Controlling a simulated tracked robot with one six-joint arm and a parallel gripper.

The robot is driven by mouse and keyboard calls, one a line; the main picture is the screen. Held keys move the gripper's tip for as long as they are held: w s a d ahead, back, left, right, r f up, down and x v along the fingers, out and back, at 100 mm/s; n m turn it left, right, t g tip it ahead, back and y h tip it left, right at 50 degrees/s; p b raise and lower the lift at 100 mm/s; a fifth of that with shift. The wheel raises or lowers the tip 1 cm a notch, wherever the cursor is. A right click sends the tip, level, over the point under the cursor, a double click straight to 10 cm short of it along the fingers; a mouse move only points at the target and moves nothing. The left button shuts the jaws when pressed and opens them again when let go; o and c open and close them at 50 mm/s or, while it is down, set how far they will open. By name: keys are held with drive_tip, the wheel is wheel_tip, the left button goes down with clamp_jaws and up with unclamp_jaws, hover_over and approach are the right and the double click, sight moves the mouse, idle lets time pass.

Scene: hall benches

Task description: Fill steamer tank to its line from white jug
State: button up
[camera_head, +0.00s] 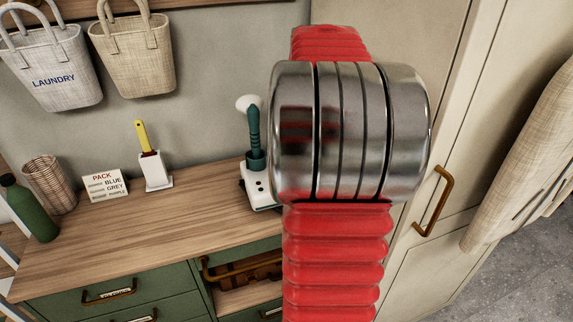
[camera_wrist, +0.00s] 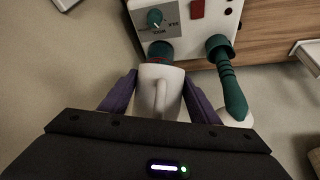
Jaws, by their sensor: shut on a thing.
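In the wrist view my gripper (camera_wrist: 160,82) has purple fingers shut on the white jug (camera_wrist: 161,72), one on each side. The jug's handle faces the camera; its contents and exact tilt cannot be told. The steamer (camera_wrist: 178,22) is a white unit with a teal knob, a red switch and a label. A dark teal round part, perhaps the tank (camera_wrist: 160,48), is just beyond the jug's rim, with a small reddish mark partly hidden by the jug. In the head view the steamer (camera_head: 260,190) stands at the bench's right; my arm hides the gripper and jug.
On the wooden bench (camera_head: 150,225) stand a brush in a white holder (camera_head: 155,175), a card (camera_head: 105,185), a wicker basket (camera_head: 48,183) and a green bottle (camera_head: 30,210). A tall cabinet is at the right.

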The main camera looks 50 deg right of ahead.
drive_tip(key=shift+s+a+r+g+y, duration=0.1)
drive_tip(key=shift+s+r+g+y, duration=0.05)
drive_tip(key=shift+r+g+y, duration=0.9)
idle(7.0)
